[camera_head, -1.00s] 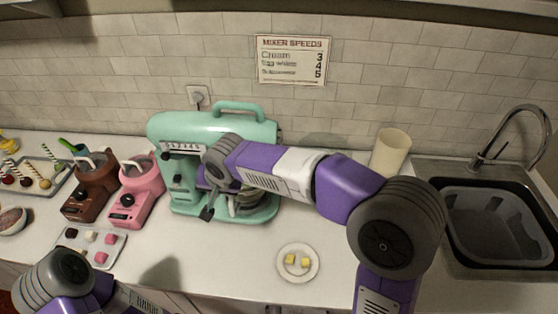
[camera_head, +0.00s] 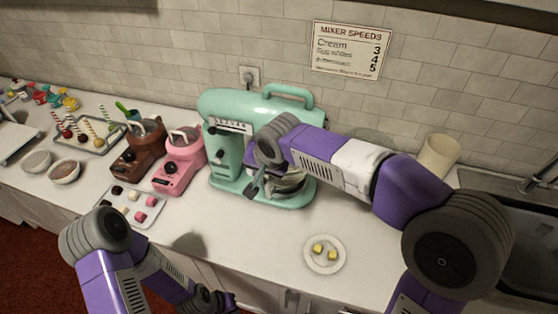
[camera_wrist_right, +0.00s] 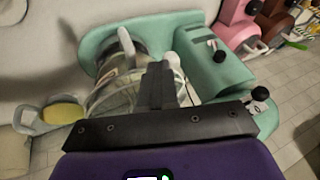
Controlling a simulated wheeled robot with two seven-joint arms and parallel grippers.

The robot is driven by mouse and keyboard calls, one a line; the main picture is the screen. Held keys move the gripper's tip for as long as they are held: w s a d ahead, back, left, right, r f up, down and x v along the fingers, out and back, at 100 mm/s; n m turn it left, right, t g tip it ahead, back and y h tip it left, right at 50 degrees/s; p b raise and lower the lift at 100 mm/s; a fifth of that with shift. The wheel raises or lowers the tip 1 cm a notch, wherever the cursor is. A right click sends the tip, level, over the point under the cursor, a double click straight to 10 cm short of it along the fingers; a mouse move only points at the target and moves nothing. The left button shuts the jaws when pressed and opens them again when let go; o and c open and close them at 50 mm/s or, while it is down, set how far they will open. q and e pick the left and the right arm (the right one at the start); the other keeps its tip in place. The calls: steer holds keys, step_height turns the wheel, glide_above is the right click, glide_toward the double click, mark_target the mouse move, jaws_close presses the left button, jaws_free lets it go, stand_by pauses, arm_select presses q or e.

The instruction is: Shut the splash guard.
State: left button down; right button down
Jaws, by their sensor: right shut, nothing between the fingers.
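The teal stand mixer (camera_head: 222,152) stands on the counter against the tiled wall. Its metal bowl (camera_head: 290,184) is partly hidden behind my right arm. In the right wrist view the clear splash guard (camera_wrist_right: 104,94) curves around the bowl's side, with a pale upright tab (camera_wrist_right: 127,46) at its far side. I cannot tell how far it is swung round. My right gripper (camera_head: 256,186) is at the mixer's front, by the bowl. In the wrist view its dark fingers (camera_wrist_right: 158,82) are together and empty, over the guard and bowl area; contact is unclear.
Pink (camera_head: 182,162) and brown (camera_head: 139,150) small machines stand left of the mixer, with a tray of sweets (camera_head: 150,217) in front. A plate with yellow cubes (camera_head: 324,268) lies front right. A cream cylinder (camera_head: 437,157) stands near the sink.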

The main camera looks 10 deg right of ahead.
steer(key=s+a+p+v, duration=0.1)
steer(key=a+v, duration=0.1)
steer(key=v, duration=0.9)
steer(key=shift+w, duration=0.1)
